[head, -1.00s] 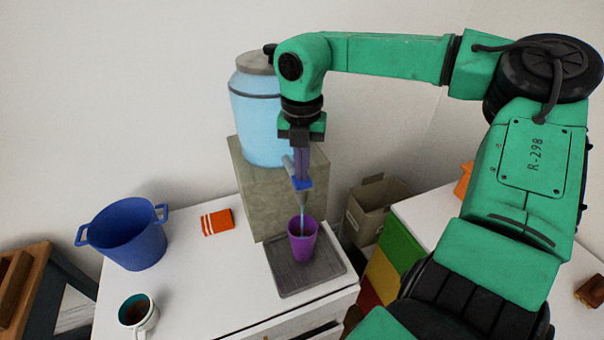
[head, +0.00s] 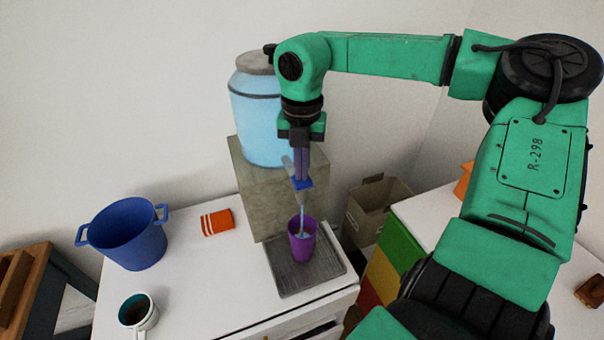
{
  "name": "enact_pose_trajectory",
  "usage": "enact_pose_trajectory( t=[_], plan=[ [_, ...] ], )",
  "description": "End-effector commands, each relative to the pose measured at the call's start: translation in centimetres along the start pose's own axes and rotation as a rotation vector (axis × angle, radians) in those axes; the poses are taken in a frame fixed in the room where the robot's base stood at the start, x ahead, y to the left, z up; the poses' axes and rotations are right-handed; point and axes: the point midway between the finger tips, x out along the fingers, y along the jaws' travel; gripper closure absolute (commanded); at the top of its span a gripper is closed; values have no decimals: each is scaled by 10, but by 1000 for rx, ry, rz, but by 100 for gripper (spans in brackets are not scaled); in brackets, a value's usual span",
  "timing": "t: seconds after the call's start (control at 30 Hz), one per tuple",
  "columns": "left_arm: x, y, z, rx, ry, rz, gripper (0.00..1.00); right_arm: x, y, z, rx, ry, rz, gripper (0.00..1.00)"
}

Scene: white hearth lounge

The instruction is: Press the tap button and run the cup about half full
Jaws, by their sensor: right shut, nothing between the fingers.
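A purple cup (head: 302,246) stands upright on the grey drip tray (head: 290,283) below the tap. A thin stream of water runs from the tap (head: 301,194) down into the cup, and pale water shows inside it. I cannot tell the exact level. The blue button (head: 302,184) sits on top of the tap. My right gripper (head: 303,178) is shut and empty, pointing down with its fingertips at the button. The light blue water dispenser (head: 258,120) stands on a stone block (head: 270,195) behind the tap, partly hidden by my arm. My left gripper is out of view.
A cardboard box (head: 370,215) is right of the block.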

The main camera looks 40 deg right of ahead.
Motion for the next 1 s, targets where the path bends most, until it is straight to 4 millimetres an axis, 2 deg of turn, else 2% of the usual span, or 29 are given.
enact_pose_trajectory(
  t=[0.03,0.33,0.43,0.6,0.67,1.0],
  plan=[
    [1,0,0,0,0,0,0,5,-2,-3,-2,12,-12,100],
    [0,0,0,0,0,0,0,4,-2,-3,-2,13,-12,100],
    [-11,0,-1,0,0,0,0,-12,-2,-2,-2,10,-10,100],
    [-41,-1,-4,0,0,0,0,-59,-1,-1,1,5,-7,100],
    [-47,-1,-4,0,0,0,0,-69,-1,-1,0,5,-7,100],
    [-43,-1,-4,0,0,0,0,-69,0,0,0,3,-3,100]
  ],
)
